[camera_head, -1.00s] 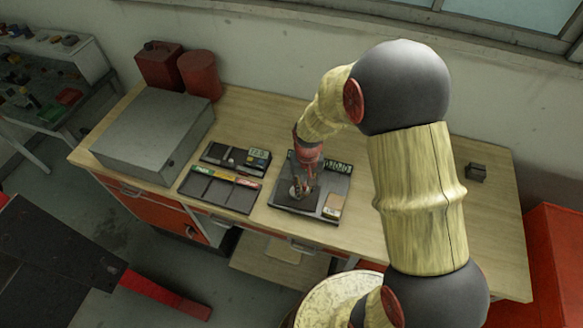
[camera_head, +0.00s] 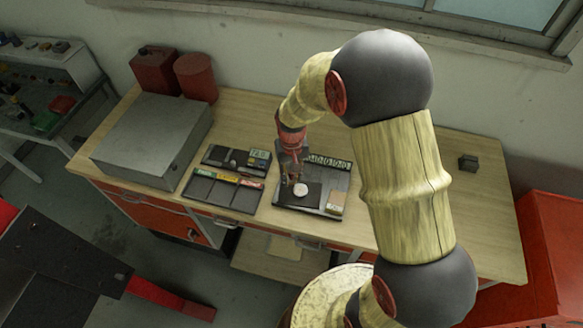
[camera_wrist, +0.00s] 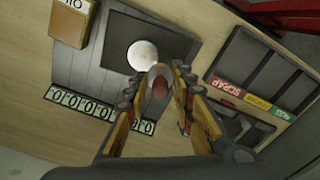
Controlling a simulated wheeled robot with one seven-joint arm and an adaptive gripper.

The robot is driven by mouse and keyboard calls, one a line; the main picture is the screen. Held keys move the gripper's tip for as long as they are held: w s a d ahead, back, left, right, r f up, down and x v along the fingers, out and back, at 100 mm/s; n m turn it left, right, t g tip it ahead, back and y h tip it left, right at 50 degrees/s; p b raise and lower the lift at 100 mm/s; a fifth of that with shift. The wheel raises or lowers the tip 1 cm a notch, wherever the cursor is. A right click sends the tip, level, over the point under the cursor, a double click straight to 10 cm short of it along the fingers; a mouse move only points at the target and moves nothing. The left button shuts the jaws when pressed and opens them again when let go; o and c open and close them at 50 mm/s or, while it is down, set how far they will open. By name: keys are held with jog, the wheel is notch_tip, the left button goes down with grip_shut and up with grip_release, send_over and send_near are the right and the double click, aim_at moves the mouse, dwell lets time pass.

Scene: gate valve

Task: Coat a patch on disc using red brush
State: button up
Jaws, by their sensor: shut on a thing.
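The disc (camera_head: 300,189) is pale and round and lies on a dark square on the grey work board (camera_head: 322,207). My gripper (camera_head: 291,180) is over the left part of the board, just left of the disc. In the wrist view my gripper (camera_wrist: 160,88) is shut on a brush (camera_wrist: 158,86), whose red end shows between the fingers. The brush's tip is near the disc's lower right edge in that view; I cannot tell its height or any contact.
A dark tray (camera_head: 222,190) with compartments labelled SCRAP and others lies left of the board. A smaller tray (camera_head: 236,159) with a display is behind it.

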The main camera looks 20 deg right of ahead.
jog(key=shift+s+d+r+p, duration=0.1)
jog(key=shift+r+p, duration=0.75)
jog(key=shift+r, duration=0.9)
